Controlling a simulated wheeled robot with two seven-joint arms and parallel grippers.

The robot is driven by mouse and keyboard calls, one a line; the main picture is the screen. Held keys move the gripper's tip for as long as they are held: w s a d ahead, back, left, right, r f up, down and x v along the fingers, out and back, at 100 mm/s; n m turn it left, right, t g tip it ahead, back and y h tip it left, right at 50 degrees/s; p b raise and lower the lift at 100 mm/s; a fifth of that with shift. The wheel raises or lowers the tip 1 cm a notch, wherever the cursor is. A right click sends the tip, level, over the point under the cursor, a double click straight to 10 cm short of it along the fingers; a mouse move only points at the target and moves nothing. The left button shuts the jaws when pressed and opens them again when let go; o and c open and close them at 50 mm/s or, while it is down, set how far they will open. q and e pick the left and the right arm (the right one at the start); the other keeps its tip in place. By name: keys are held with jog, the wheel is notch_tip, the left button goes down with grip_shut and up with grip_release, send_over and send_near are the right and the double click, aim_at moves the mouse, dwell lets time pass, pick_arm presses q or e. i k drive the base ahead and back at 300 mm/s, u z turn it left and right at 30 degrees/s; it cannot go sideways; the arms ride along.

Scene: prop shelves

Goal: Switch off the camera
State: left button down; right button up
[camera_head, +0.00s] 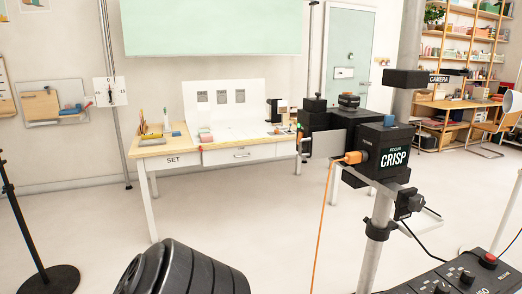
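The black camera (325,122) stands on a grey stand to the right of the middle. A dark unit with a small screen (394,158) reading "FOCUS CRISP" is mounted at its right. An orange plug (353,157) with a hanging orange cable sits at the left side of this unit. A sign reading "CAMERA" (438,79) shows above and to the right. I cannot make out a power switch on the camera. Neither of my grippers is in view.
A black control panel (455,276) with a red button (489,260) and knobs is at bottom right. A white table (240,153) marked "SET" stands behind the camera. A black stand base (50,280) is at lower left. A dark ribbed shape fills the bottom middle. Open floor lies between.

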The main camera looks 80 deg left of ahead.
aim_at(301, 135)
jog(key=u, duration=1.7)
jog(key=i, duration=0.5)
